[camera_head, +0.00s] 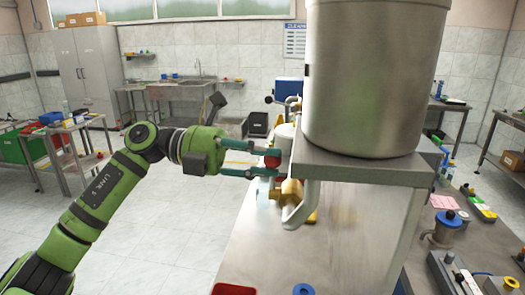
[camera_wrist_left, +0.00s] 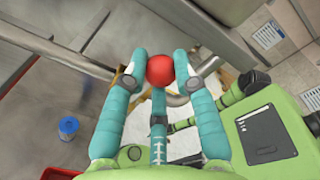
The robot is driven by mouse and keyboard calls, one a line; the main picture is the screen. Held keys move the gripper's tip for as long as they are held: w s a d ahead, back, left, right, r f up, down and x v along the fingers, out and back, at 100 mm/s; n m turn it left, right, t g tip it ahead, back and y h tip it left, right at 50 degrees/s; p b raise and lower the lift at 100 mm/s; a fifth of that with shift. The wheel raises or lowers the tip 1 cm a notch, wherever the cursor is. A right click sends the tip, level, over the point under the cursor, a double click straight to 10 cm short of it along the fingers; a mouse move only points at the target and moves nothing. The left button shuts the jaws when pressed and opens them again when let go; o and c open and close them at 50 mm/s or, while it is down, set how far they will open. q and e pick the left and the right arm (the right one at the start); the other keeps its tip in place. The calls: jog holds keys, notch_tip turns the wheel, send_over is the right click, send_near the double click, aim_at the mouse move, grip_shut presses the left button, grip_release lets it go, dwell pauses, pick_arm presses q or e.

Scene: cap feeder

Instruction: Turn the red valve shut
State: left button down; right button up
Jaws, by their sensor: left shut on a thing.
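The red valve shows as a round red knob (camera_wrist_left: 160,70) in the left wrist view. In the head view the red knob (camera_head: 272,158) is partly covered by the fingers, beside the metal stand at the middle. My left gripper (camera_head: 270,163) reaches in from the left with its teal fingers shut on the knob; in the wrist view its fingertips (camera_wrist_left: 160,64) sit on either side of it. A brass fitting (camera_head: 291,192) on a grey bent pipe (camera_head: 299,214) is just below. How far the valve is turned cannot be told. My right gripper is not in view.
A large steel drum (camera_head: 370,80) stands on a metal stand (camera_head: 350,168) right of the knob. A blue ring-shaped part (camera_head: 303,289) and a red tray (camera_head: 234,289) lie at the front. The floor at left is open.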

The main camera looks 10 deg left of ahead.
pick_arm(q)
jog(key=shift+w+r+n+p, duration=0.35)
jog(key=shift+w+n+p, duration=0.05)
jog(key=shift+n, duration=0.2)
jog(key=c, duration=1)
grip_release()
jog(key=shift+w+f, duration=0.15)
jog(key=shift+a, duration=0.1)
jog(key=a, duration=1.1)
jog(key=shift+a+r, duration=0.4)
